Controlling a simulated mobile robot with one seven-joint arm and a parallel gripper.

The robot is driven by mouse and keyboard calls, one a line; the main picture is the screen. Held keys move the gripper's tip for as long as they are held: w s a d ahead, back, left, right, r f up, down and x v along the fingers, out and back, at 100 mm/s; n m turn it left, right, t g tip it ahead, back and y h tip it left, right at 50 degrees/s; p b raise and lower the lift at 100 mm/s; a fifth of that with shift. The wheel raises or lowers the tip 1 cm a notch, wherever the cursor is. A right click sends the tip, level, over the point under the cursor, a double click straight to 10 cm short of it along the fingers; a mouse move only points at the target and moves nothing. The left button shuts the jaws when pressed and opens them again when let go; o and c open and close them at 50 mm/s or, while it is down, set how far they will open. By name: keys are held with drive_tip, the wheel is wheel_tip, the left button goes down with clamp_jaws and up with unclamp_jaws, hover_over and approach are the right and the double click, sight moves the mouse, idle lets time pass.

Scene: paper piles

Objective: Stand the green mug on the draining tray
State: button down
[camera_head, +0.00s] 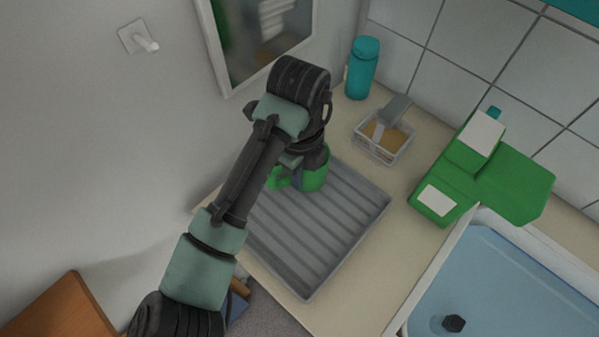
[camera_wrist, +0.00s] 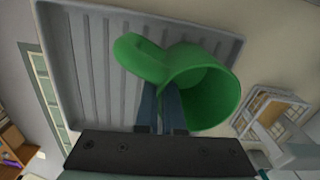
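The green mug (camera_head: 316,178) is at the back left end of the grey ribbed draining tray (camera_head: 322,238), within its outline in the head view. My gripper (camera_wrist: 163,105) comes down from above at the mug. In the wrist view the fingers are close together on either side of the mug's wall near the handle, one at the inside of the rim. The mug (camera_wrist: 215,92) shows its open mouth to the wrist camera, with the handle to the left. My arm hides much of the mug in the head view. I cannot tell whether its base touches the tray.
A teal bottle (camera_head: 362,68) stands at the back. A wire caddy (camera_head: 384,138) with a grey-topped item stands right of the tray. The tray's front part is clear.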

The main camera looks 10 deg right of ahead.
drive_tip(key=c, duration=1.5)
unclamp_jaws()
drive_tip(key=shift+f, duration=0.15)
drive_tip(key=o, duration=0.5)
drive_tip(key=shift+c, duration=0.2)
